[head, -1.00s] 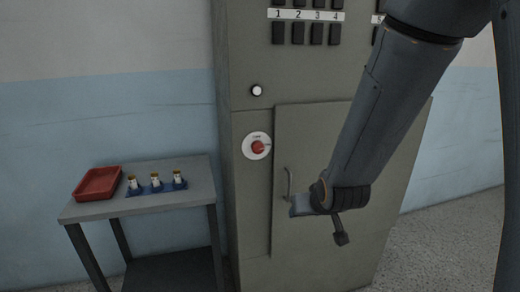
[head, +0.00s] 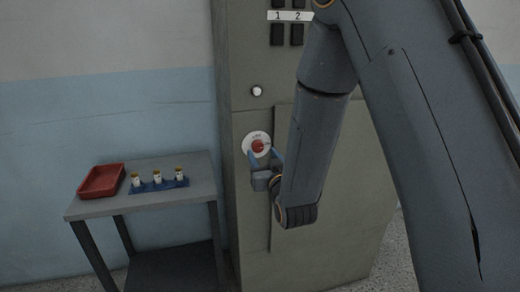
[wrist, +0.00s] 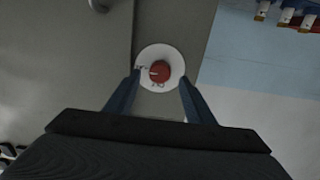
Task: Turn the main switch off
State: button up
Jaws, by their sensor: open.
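The main switch is a red round knob (head: 257,146) on a white round plate (head: 249,139) on the front of the grey cabinet (head: 245,200). In the wrist view the red knob (wrist: 159,71) has a pale pointer mark aimed to the left, and the white plate (wrist: 161,51) surrounds it. My gripper (head: 264,158) is open just below and in front of the knob. The lettering on the plate is too small to read.
A small grey table (head: 140,200) stands left of the cabinet with a red tray (head: 102,181) and a blue rack (head: 160,185) of fuse-like cylinders. A white button (head: 257,91) is above the switch. The cabinet door (head: 345,190) is partly behind my arm.

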aim_at(259, 149)
jog(key=shift+p+x, duration=0.35)
jog(key=shift+x, duration=1.5)
jog(key=c, duration=1.1)
jog(key=shift+o, duration=0.2)
